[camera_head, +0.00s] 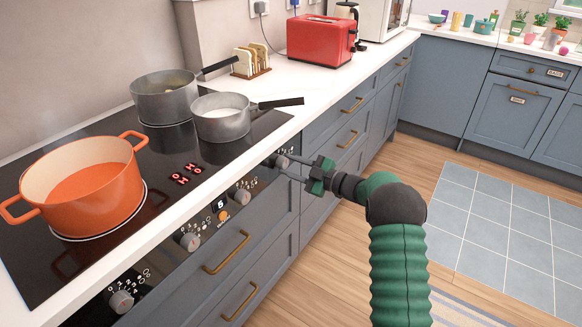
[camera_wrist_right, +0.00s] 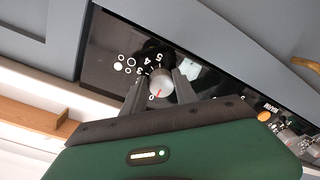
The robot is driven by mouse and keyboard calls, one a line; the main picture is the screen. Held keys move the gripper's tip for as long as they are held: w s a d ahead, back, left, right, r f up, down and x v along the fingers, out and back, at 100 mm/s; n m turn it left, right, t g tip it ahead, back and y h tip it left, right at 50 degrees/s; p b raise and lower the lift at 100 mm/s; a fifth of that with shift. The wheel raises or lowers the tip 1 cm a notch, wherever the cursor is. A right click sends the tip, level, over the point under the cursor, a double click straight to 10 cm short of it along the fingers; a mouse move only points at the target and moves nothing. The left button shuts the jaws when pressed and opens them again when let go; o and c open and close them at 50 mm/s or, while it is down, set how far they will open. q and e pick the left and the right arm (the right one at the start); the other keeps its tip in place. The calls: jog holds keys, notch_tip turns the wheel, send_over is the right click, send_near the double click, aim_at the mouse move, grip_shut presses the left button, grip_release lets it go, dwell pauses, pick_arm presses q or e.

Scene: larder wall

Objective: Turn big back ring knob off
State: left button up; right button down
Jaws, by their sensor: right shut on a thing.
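The knob (camera_head: 281,161) at the far end of the black control panel is in my right gripper's jaws. In the right wrist view the grey knob (camera_wrist_right: 160,87) sits between the two dark fingers of my right gripper (camera_wrist_right: 158,90), which is shut on it. A red mark on the knob points toward the printed 0. White digits and ring symbols surround it. In the head view my right gripper (camera_head: 291,166) reaches the panel from the right. Several other knobs, such as the middle one (camera_head: 188,240), line the panel. My left gripper is not in view.
On the black hob (camera_head: 100,240) stand an orange pot (camera_head: 105,192) and two grey pans, one at the back (camera_head: 150,105) and one nearer (camera_head: 222,130). Red signs glow on the glass. Drawer handles (camera_head: 228,252) stick out below the panel. The floor at right is clear.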

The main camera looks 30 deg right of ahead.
jog(key=shift+a+r, duration=0.1)
jog(key=shift+r, duration=0.15)
jog(key=c, duration=1.3)
grip_release()
jog(key=shift+c, duration=0.2)
jog(key=o, duration=0.4)
jog(key=shift+f, duration=0.1)
jog(key=shift+s, duration=0.2)
jog(key=p+v, duration=0.1)
jog(key=v, duration=0.4)
jog(key=p+v, duration=0.1)
jog(key=v, duration=0.5)
jog(key=p+v, duration=0.1)
jog(key=v, duration=0.4)
jog(key=shift+s+d+f, duration=0.15)
jog(key=shift+d, duration=0.1)
